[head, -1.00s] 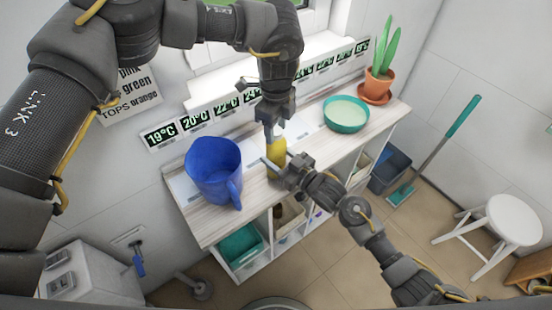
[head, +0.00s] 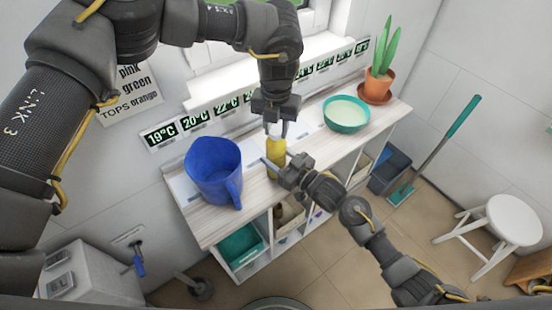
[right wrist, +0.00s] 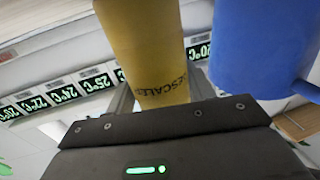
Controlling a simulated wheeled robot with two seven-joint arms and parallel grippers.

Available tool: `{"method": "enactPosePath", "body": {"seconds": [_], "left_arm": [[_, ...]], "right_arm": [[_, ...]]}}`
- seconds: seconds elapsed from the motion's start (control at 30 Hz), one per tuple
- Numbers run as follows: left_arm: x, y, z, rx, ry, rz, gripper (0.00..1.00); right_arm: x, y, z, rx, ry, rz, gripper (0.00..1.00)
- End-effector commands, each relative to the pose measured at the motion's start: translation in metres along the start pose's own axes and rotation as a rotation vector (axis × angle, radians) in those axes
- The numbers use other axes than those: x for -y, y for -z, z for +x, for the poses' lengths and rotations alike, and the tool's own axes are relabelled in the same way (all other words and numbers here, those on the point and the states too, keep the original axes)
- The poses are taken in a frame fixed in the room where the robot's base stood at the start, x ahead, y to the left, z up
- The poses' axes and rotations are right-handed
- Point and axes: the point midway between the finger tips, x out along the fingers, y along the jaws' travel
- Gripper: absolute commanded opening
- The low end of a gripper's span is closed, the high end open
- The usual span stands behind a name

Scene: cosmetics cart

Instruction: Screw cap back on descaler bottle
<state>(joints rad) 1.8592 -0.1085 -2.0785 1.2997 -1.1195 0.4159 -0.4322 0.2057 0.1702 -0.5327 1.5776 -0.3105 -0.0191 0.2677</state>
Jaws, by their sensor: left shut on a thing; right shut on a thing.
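The yellow descaler bottle (head: 276,149) stands upright on the shelf top, to the right of the blue jug. My right gripper (head: 273,167) is shut around its body from the front right. The bottle also fills the middle of the right wrist view (right wrist: 145,45), where part of its label lettering shows. My left gripper (head: 275,131) points straight down over the bottle's top, its fingers shut on a small pale cap (head: 275,129). The cap is at the bottle's mouth; I cannot tell how its threads sit.
The blue jug (head: 212,172) stands close left of the bottle. A green bowl (head: 346,116) and a potted plant (head: 378,83) are on the right of the shelf top (head: 310,142). Temperature cards (head: 193,122) line the wall behind. A white stool (head: 512,220) stands at right.

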Motion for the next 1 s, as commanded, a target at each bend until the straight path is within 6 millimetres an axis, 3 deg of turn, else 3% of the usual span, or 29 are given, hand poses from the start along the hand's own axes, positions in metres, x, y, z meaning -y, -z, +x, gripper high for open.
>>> {"method": "enactPosePath", "body": {"seconds": [0.1, 0.27, 0.4, 0.43, 0.6, 1.0], "left_arm": [[-0.0007, 0.0, 0.0, 0.0, -0.003, 0.295, 0.04], [-0.0007, 0.0, 0.0003, 0.0, -0.002, 0.609, 0.04], [-0.0005, -0.0001, 0.0004, 0.0, -0.001, 0.607, 0.04], [-0.0005, -0.0001, 0.0004, 0.0, -0.001, 0.607, 0.33], [-0.0004, 0.0, 0.0005, 0.0, -0.001, 0.605, 0.53], [-0.0001, -0.0004, -0.0073, 0.001, 0.0, 0.604, 0.53]], "right_arm": [[-0.0001, 0.0, -0.0001, 0.0, 0.0, 0.0, 0.0], [-0.0001, 0.0, -0.0001, 0.0, 0.0, 0.0, 0.0], [-0.0002, 0.0, -0.0001, 0.0, 0.0, 0.0, 0.0], [-0.0002, 0.0, -0.0001, 0.0, 0.0, 0.0, 0.0], [-0.0002, 0.0, -0.0001, 0.0, 0.0, 0.0, 0.0], [-0.0002, 0.0001, -0.0001, 0.0, 0.0, 0.0, 0.0]]}}
